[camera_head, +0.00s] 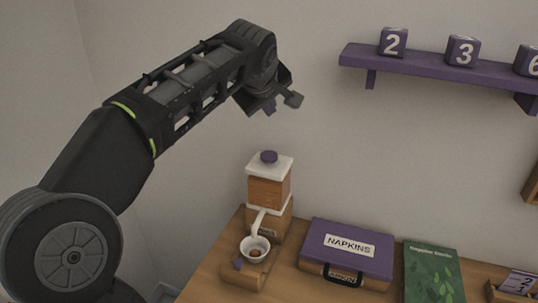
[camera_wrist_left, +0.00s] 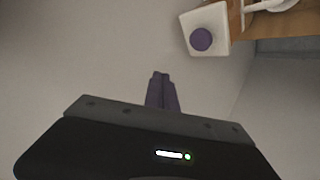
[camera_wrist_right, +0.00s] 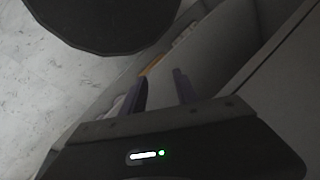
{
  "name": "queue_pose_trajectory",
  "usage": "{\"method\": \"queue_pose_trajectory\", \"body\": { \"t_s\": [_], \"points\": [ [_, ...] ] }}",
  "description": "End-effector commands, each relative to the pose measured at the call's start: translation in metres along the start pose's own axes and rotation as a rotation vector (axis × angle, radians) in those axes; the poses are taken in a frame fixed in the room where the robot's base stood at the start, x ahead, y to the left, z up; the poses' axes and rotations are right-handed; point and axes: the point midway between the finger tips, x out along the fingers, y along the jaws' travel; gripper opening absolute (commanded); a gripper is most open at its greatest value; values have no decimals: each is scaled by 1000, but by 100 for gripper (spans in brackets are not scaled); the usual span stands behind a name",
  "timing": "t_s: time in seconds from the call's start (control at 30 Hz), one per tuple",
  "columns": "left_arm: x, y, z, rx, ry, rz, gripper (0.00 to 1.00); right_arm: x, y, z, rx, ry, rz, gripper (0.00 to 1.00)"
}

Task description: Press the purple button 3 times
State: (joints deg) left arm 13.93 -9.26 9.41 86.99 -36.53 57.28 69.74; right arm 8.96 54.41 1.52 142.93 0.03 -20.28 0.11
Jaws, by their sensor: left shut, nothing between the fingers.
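The purple button (camera_head: 268,157) is a round knob on the white top of a wood-and-white dispenser (camera_head: 270,188). It also shows in the left wrist view (camera_wrist_left: 201,40), at the upper right. My left gripper (camera_head: 270,109) is above the button in the head view, with a visible gap. Its purple fingers are together and empty in the left wrist view (camera_wrist_left: 162,75), to the lower left of the button. My right gripper (camera_wrist_right: 160,75) shows only in its own wrist view, with its fingers apart and nothing between them.
A white cup (camera_head: 247,245) with brown contents sits under the dispenser's spout. A purple napkins case (camera_head: 317,252) and a green book (camera_head: 432,275) lie to the right on the wooden counter. A purple shelf (camera_head: 430,62) with number blocks hangs on the wall.

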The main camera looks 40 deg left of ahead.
Motion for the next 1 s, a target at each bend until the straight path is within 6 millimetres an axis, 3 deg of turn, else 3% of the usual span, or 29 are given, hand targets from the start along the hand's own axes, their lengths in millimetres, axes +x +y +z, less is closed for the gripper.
{"method": "queue_pose_trajectory", "body": {
  "t_s": [0.27,0.8,1.0],
  "points": [
    [7,-5,5,0,-1,-1,0,7,2,0,-1,1,-1,36],
    [53,-39,39,-1,0,-1,0,55,21,-2,-2,5,-3,36],
    [61,-45,44,-1,0,-1,0,65,24,-2,-2,6,-3,36]
  ]
}}
